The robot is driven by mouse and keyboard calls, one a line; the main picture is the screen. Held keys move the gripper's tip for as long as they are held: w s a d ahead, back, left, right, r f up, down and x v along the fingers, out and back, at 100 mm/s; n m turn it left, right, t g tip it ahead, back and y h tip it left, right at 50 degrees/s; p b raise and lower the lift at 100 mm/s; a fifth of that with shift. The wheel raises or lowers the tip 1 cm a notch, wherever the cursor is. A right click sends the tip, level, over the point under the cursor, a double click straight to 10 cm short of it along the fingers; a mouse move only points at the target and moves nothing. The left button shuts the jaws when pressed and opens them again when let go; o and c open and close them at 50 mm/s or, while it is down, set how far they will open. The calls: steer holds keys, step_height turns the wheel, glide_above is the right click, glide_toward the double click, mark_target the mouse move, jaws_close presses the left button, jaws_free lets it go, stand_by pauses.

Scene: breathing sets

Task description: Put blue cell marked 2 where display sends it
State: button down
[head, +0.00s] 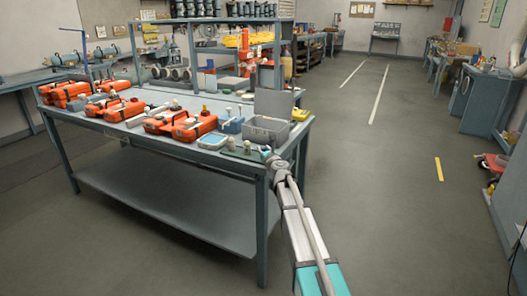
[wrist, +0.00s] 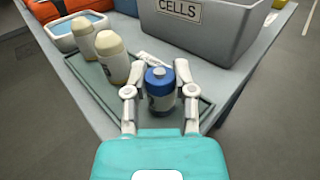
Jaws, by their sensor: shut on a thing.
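The blue cell (wrist: 159,88), a small canister with a blue cap and a pale label, stands upright between the fingers of my gripper (wrist: 160,100) in the wrist view. My gripper is shut on it. The cell is over the green tray (wrist: 203,118) at the table corner; I cannot tell whether it touches the tray. The number on its label is not readable. Two cream cells, a nearer one (wrist: 112,56) and a farther one (wrist: 84,38), stand to the left. In the head view my arm reaches to the tray, and the blue cell cannot be made out. No display is readable.
A grey bin labelled CELLS (wrist: 205,28) stands just behind the tray. Several orange breathing sets (head: 185,125) line the table (head: 165,150). Open floor lies right of the table.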

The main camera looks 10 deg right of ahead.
steer(key=shift+f, duration=0.2)
steer(key=shift+c, duration=2.2)
jaws_free()
steer(key=shift+r, duration=0.25)
steer(key=s+d, duration=0.2)
steer(key=s, duration=1)
steer(key=shift+a, duration=0.15)
